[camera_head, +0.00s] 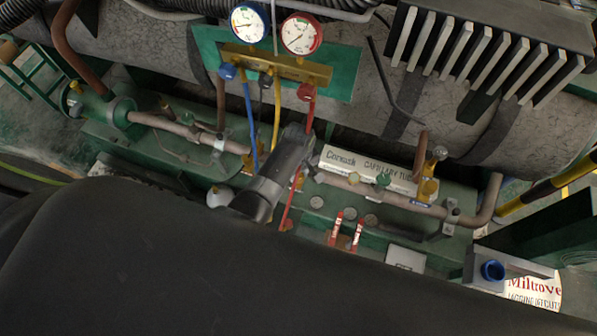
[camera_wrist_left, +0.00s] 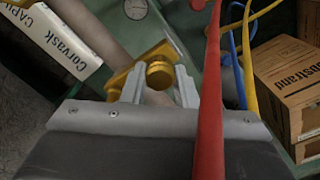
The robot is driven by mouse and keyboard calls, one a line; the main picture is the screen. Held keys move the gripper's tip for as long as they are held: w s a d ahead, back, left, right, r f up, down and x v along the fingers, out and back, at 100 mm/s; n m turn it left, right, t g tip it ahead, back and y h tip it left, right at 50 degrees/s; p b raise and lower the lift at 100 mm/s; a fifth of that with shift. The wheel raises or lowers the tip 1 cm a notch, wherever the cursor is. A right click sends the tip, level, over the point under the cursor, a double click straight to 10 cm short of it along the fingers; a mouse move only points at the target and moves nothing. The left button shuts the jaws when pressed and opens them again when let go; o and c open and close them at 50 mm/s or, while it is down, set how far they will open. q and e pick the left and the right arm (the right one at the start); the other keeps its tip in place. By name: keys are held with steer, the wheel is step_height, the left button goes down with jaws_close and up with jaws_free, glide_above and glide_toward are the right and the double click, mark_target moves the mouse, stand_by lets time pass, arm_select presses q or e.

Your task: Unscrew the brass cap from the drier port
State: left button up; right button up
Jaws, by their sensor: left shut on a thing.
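The round brass cap (camera_wrist_left: 159,75) shows in the left wrist view, in front of a larger brass fitting (camera_wrist_left: 122,77) on the pipework. My left gripper (camera_wrist_left: 160,90) is shut on the brass cap, with one pale finger on each side of it. In the head view, my left wrist (camera_head: 275,180) reaches over the pipe run. The cap and the fingertips cannot be made out there. My right gripper is not in view.
A red hose (camera_wrist_left: 208,100) runs close past the left wrist camera, with yellow (camera_wrist_left: 247,60) and blue hoses beyond. The brass gauge manifold (camera_head: 275,65) hangs behind. A white carton (camera_head: 365,170) stands behind the pipe.

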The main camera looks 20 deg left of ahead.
arm_select(q)
steer(key=shift+r+n+p, duration=0.1)
steer(key=shift+n+p, duration=0.2)
steer(key=shift+n, duration=1.5)
steer(key=shift+n+p, duration=0.5)
steer(key=shift+n, duration=1.3)
